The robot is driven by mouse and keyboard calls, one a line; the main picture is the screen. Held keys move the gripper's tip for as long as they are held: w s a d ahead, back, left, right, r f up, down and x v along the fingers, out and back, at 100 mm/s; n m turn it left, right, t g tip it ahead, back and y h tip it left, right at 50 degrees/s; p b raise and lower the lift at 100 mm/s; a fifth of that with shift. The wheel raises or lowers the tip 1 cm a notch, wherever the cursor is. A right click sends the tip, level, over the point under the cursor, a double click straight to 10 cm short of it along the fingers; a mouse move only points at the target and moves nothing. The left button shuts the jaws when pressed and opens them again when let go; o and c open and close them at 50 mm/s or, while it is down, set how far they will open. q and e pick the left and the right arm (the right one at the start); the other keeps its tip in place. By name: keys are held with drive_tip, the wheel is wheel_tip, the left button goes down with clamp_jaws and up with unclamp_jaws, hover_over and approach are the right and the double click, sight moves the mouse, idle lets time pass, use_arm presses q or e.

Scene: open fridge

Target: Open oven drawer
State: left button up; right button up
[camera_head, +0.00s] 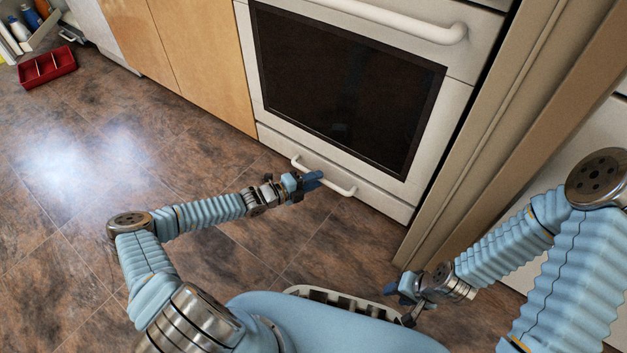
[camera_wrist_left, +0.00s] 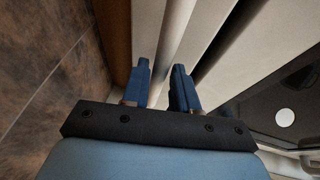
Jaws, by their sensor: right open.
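The oven drawer (camera_head: 375,206) is the white panel below the oven door's dark window, and its front looks flush with the oven. Its white bar handle (camera_head: 340,189) runs along the front. My left gripper (camera_head: 313,180) is at the left part of this handle in the head view. In the left wrist view, its two blue fingers (camera_wrist_left: 160,88) stand apart with a pale bar (camera_wrist_left: 170,55) running between them. I cannot tell whether they press on it. My right gripper (camera_head: 398,289) is open and empty, low in front of the tall beige panel, away from the drawer.
The oven door (camera_head: 345,85) above has its own white handle (camera_head: 390,18). Wooden cabinets (camera_head: 195,55) stand to the left, and a tall beige panel (camera_head: 490,120) rises right of the oven. A red tray (camera_head: 47,67) lies on the floor at far left. The brown tiled floor (camera_head: 100,150) is mostly clear.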

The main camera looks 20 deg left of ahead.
use_arm(q)
clamp_jaws()
drive_tip(key=s+a+p, duration=0.4)
drive_tip(key=s+a, duration=0.1)
drive_tip(key=s, duration=0.8)
drive_tip(key=s+a+p, duration=0.4)
drive_tip(key=s+p, duration=0.1)
drive_tip(key=s, duration=0.8)
drive_tip(key=shift+s+a, duration=0.15)
drive_tip(key=shift+a, duration=0.2)
drive_tip(key=shift+o, duration=1.8)
unclamp_jaws()
